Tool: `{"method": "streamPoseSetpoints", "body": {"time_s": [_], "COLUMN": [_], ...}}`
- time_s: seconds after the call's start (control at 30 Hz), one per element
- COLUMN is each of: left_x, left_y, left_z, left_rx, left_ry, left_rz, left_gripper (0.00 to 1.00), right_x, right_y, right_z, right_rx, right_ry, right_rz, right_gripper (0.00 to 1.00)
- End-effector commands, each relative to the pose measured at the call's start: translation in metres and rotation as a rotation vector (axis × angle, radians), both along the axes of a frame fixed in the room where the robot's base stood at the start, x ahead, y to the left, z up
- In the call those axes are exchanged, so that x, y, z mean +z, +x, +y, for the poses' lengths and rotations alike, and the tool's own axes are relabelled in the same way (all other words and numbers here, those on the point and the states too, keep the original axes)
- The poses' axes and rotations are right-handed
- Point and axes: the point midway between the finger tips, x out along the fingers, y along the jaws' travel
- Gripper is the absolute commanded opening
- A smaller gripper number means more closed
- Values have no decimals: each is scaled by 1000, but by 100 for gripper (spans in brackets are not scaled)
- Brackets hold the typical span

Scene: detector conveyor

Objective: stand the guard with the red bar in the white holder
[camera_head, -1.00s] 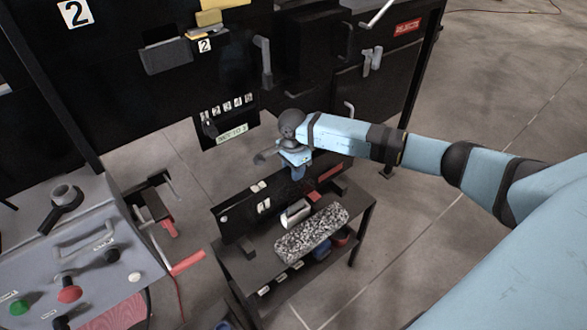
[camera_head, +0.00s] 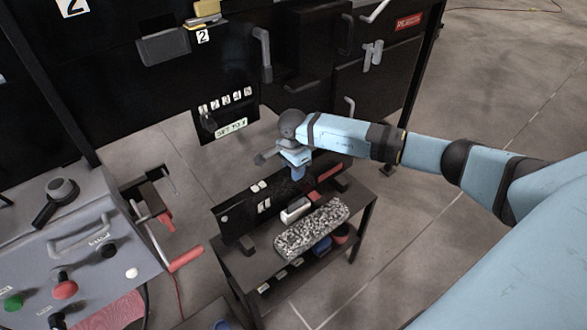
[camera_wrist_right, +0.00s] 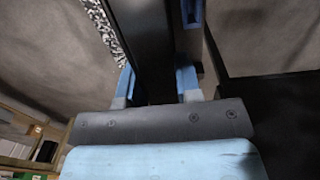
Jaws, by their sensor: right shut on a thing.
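My right gripper (camera_head: 298,174) is above the small black table and shut on a dark panel. The wrist view shows this long black panel (camera_wrist_right: 142,40) between the two blue fingers. In the head view a black panel (camera_head: 243,208) with white marks stands upright along the table's back edge, beneath the gripper. A red bar (camera_head: 326,172) shows just right of the fingers; I take the held panel to be the guard, though the arm hides part of it. The white holder (camera_head: 296,211) appears to be the small white piece on the table, in front of the panel. My left gripper is out of view.
A speckled slab (camera_head: 312,228) lies at the table's front, with blue and red items below it. The black machine (camera_head: 310,75) stands behind. A grey control panel (camera_head: 85,250) and a red-handled fixture (camera_head: 185,258) are left. Open floor lies right.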

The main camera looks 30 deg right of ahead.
Motion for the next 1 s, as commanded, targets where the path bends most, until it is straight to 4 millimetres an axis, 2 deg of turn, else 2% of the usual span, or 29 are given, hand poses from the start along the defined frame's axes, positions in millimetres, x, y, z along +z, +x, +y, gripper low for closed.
{"method": "streamPoseSetpoints", "body": {"time_s": [1.0], "left_x": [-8], "left_y": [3], "left_z": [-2], "left_rx": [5], "left_ry": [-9], "left_rz": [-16], "left_gripper": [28], "right_x": [-21], "right_y": [1], "right_z": [0], "right_rx": [0], "right_ry": [1], "right_rz": [-4], "right_gripper": [0]}}
